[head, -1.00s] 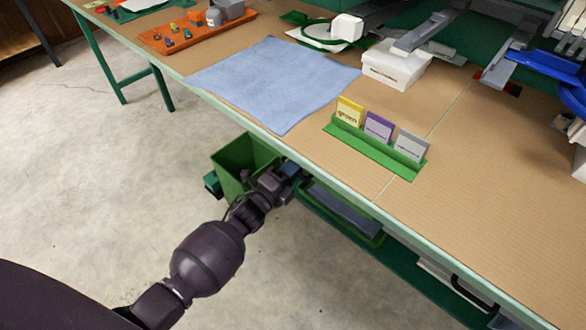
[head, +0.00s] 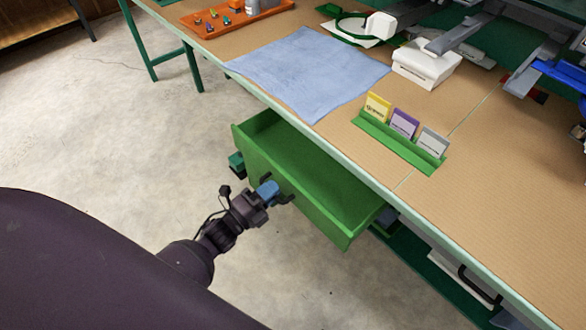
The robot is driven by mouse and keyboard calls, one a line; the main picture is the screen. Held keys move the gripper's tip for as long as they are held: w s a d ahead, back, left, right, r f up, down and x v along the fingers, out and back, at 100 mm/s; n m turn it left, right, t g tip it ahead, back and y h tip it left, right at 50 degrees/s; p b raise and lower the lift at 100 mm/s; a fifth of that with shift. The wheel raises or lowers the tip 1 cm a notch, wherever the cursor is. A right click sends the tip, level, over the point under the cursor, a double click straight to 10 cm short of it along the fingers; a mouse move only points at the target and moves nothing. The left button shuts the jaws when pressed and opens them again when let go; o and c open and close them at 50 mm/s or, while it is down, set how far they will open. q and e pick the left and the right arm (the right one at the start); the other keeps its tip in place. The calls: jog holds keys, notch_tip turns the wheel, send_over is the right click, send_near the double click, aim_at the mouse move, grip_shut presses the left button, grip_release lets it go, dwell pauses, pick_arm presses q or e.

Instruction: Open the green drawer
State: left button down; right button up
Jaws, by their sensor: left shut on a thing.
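The green drawer (head: 300,205) is pulled out from under the front edge of the workbench, and its inside shows, with no contents that I can see. Its front panel faces down-left, with a dark handle (head: 287,198) near the middle. My left gripper (head: 272,192) is at the drawer front and shut on the handle; the fingers partly hide it.
The workbench (head: 440,210) carries a blue cloth (head: 305,72), a green card holder (head: 398,142), a white box (head: 426,65) and an orange tray (head: 235,20). A green lower shelf (head: 455,290) is under the bench. The concrete floor at left is clear.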

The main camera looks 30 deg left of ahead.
pick_arm(q)
jog(key=r+p+v, duration=0.1)
jog(key=r+v, duration=0.2)
jog(key=v, duration=1.3)
jog(key=shift+s+a, duration=0.2)
jog(key=shift+s, duration=0.35)
jog(key=shift+f, duration=0.1)
jog(key=c, duration=1.2)
grip_release()
jog(key=v, duration=1)
jog(key=shift+s+a+f, duration=0.1)
jog(key=shift+s+a, duration=0.1)
jog(key=shift+s, duration=0.15)
